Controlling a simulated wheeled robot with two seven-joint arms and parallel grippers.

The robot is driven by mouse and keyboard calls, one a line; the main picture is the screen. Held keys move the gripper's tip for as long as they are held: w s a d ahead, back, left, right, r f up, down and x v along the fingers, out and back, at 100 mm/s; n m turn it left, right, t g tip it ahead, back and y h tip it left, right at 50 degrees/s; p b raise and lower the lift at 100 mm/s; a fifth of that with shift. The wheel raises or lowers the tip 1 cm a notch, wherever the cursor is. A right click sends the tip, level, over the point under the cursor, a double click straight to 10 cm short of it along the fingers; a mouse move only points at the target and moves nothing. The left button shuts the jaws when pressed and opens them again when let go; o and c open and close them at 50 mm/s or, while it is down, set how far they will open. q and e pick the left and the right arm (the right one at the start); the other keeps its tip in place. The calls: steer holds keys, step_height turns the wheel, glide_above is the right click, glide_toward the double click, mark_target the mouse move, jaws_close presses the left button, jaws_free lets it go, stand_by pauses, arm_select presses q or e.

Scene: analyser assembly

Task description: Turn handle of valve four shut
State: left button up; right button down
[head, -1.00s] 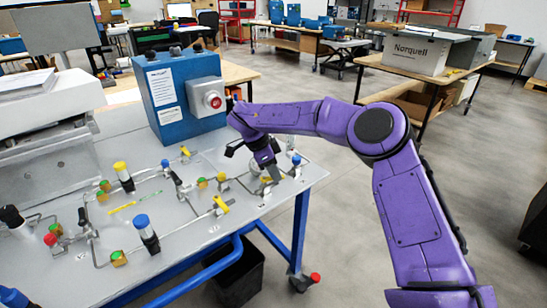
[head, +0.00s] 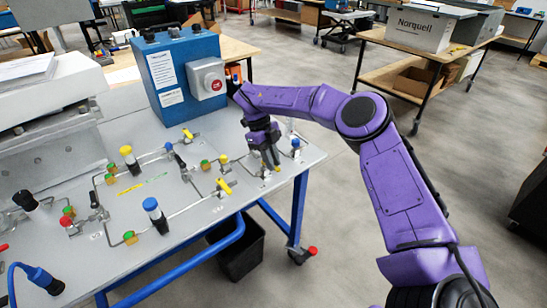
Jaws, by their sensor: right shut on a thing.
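My right gripper (head: 272,164) comes down over the right end of the grey bench panel (head: 205,228). Its dark fingers are shut on a small yellow handle (head: 277,169), mostly hidden by the fingers. Its exact angle cannot be told. My left gripper is not in view.
A blue box with a red button (head: 216,85) stands close behind the gripper. A blue-capped fitting (head: 295,146) stands just right of it. Black fittings with yellow (head: 127,152) and blue (head: 151,206) caps rise from the panel. The bench's right edge is near.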

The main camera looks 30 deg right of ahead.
steer(key=shift+a+m+y, duration=0.25)
steer(key=shift+m+y, duration=0.15)
steer(key=shift+m, duration=0.7)
steer(key=shift+r, duration=0.1)
steer(key=c, duration=1.1)
jaws_free()
steer(key=p+v, duration=0.3)
steer(key=v, duration=0.7)
steer(key=shift+w+r, duration=0.15)
steer(key=shift+r, duration=0.05)
steer(key=shift+a, duration=0.1)
